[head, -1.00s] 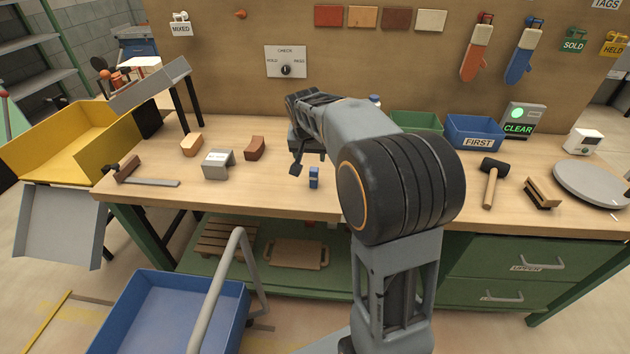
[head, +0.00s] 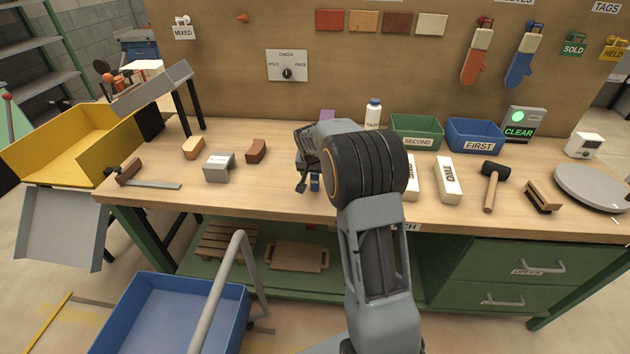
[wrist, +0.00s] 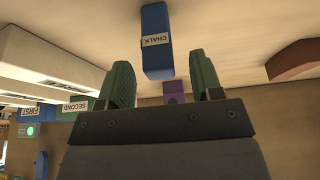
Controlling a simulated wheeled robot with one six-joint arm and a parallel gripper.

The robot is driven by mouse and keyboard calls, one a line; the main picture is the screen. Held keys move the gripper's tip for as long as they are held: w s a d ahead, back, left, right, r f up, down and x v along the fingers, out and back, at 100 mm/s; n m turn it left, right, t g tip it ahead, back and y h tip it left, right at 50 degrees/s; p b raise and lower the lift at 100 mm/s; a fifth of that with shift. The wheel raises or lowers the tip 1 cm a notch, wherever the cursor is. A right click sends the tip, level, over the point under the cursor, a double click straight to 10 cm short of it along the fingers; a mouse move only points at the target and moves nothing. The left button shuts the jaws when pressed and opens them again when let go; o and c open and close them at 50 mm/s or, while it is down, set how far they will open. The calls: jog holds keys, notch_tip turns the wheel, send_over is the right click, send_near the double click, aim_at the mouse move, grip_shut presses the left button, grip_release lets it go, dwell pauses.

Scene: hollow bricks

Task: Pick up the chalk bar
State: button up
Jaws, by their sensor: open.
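The chalk bar (wrist: 156,45) is a small blue block with a white CHALK label. In the wrist view it lies on the bench just beyond my fingertips, roughly in line with the gap between them. In the head view only a small blue part of it (head: 315,184) shows beside my gripper. My gripper (wrist: 162,75) has two green-padded fingers, spread apart with nothing between them. In the head view my gripper (head: 303,186) is low over the bench and partly hidden behind my arm.
White bars (head: 448,180) lie to the right, one partly behind my arm. A brown brick (head: 255,151) and a grey block (head: 218,167) lie to the left. A purple object (head: 327,115), a white bottle (head: 373,114) and a green bin (head: 416,131) stand behind.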

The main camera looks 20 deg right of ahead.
aim_at(315, 176)
jog(key=shift+x, duration=1.55)
jog(key=shift+r, duration=0.1)
jog(key=shift+c, duration=0.4)
jog(key=c, duration=0.9)
